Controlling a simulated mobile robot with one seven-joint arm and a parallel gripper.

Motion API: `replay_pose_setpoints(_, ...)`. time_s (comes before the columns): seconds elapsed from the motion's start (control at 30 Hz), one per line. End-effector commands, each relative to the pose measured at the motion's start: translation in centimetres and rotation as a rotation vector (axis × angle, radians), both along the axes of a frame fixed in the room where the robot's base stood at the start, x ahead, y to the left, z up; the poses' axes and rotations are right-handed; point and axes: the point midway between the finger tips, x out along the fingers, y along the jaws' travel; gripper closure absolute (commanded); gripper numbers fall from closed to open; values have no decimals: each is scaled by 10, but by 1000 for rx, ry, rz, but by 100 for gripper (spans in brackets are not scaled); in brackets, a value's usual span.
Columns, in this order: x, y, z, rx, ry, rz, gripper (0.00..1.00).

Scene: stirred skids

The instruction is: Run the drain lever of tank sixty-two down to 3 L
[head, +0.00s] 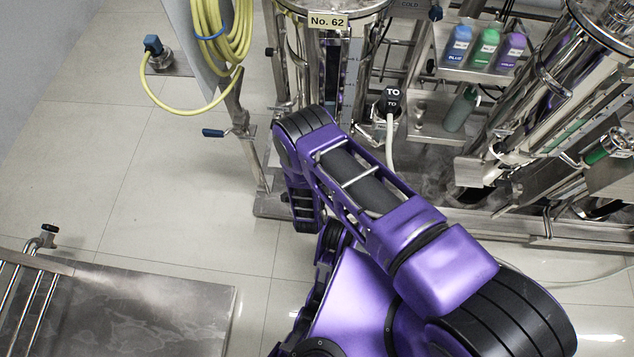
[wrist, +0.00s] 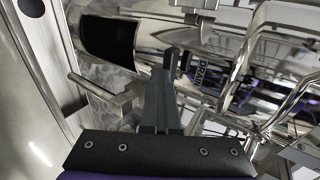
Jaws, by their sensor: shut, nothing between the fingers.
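Tank sixty-two (head: 328,65) stands at the top middle of the head view, a shiny upright vessel under a "No. 62" sign (head: 328,21). My purple arm covers its lower part, and my gripper is hidden there. In the wrist view my gripper (wrist: 172,55) is shut and empty, its dark fingers pointing up the picture. A dark label reading "DRAIN" (wrist: 205,76) shows just right of the fingers, among steel pipes and rods. I cannot tell which steel part is the drain lever, nor whether the fingers touch anything. The level of liquid cannot be read.
Blue, green and purple bottles (head: 487,48) stand on a shelf to the right. A steel platform (head: 150,315) lies lower left.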

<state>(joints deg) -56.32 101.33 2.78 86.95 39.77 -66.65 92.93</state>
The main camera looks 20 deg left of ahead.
Motion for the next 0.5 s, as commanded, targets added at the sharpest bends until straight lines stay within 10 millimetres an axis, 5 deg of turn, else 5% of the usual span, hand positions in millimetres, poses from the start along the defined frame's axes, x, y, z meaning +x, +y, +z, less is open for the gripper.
replay_pose_setpoints(0.03, 10, 11, 16, 26, -37, 5, 100)
replay_pose_setpoints(0.17, -9, 6, 27, 23, -30, 5, 100)
replay_pose_setpoints(0.5, -85, -19, 62, 8, -10, 1, 100)
